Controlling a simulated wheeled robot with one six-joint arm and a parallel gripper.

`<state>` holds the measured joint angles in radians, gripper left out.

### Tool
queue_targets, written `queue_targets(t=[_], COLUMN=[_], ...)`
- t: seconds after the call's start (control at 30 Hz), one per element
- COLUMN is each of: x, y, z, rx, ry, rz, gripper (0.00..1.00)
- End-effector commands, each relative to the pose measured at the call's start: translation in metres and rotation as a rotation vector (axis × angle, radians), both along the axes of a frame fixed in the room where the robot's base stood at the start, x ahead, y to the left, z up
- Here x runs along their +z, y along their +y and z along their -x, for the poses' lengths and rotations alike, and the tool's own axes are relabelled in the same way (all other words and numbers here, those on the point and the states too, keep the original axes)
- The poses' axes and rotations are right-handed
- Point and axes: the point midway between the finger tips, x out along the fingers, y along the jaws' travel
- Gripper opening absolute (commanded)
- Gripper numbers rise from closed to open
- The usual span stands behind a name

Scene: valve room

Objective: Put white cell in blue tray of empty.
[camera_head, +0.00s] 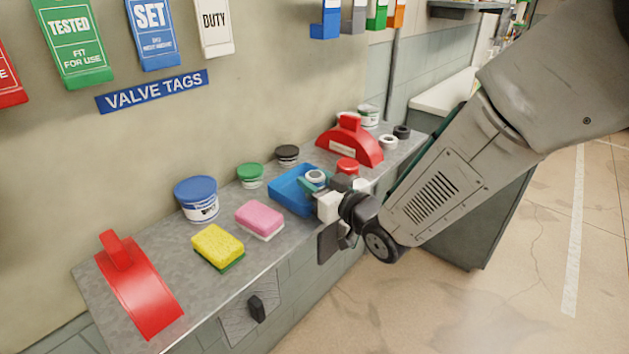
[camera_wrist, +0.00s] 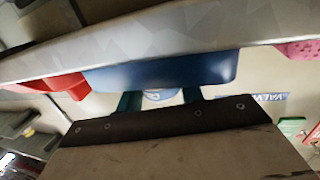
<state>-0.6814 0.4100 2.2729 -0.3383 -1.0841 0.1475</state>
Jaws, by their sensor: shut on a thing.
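The blue tray (camera_head: 283,197) sits on the grey ledge, and its blue wall also shows in the wrist view (camera_wrist: 165,72). My gripper (camera_head: 312,183) is over the tray's right part, shut on the white cell (camera_head: 315,175), a small round white piece with a grey top. In the wrist view the teal fingers of my gripper (camera_wrist: 161,99) stand either side of the cell (camera_wrist: 160,95), which is mostly hidden. I cannot tell whether the cell touches the tray floor.
A pink sponge (camera_head: 260,219), a yellow sponge (camera_head: 218,246) and a blue-lidded tub (camera_head: 197,198) stand left of the tray. Green-lidded (camera_head: 250,175) and black-lidded (camera_head: 287,155) pots stand behind. A red lidded pot (camera_head: 347,166) and red arched piece (camera_head: 350,145) are close on the right.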

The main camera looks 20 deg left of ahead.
Motion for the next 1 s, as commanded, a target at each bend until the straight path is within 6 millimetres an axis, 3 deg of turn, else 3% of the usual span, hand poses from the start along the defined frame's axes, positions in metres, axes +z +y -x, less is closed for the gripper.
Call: queue_targets(t=[0.17,0.2,0.27,0.63,0.77,1.0], x=[-0.003,-0.003,-0.003,0.001,0.002,0.004], y=[0.001,0.001,0.002,0.001,-0.015,-0.059], z=[0.001,0.001,0.001,0.002,0.013,0.041], rx=[0.002,0.002,0.003,0.003,0.003,0.001], ry=[0.001,0.000,0.000,0.000,0.000,0.001], rz=[0.001,0.000,0.000,0.000,0.000,0.000], gripper=[0.14,0.42,0.58,0.58,0.58,0.58])
